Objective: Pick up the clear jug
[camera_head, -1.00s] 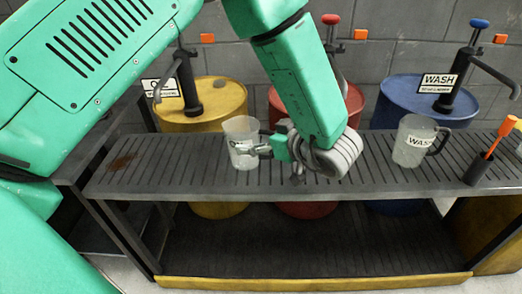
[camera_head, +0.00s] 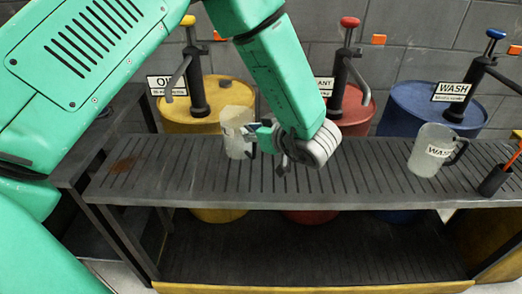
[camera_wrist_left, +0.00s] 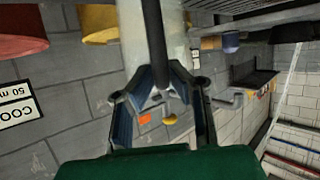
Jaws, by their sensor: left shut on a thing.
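The clear jug (camera_head: 234,134) is a cloudy, see-through cup with no label visible, over the left part of the slatted bench. My left gripper (camera_head: 262,137) is at its right side and shut on it. The jug leans slightly and appears just above the slats. In the left wrist view the jug's pale wall (camera_wrist_left: 131,30) is at the top. A dark upright bar, seemingly its handle (camera_wrist_left: 156,40), runs down between the fingers of my left gripper (camera_wrist_left: 160,82). My right gripper is not in view.
The slatted bench (camera_head: 330,185) is clear between the jugs. Behind are yellow (camera_head: 170,116), red (camera_head: 358,118) and blue (camera_head: 408,100) drums with pumps.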

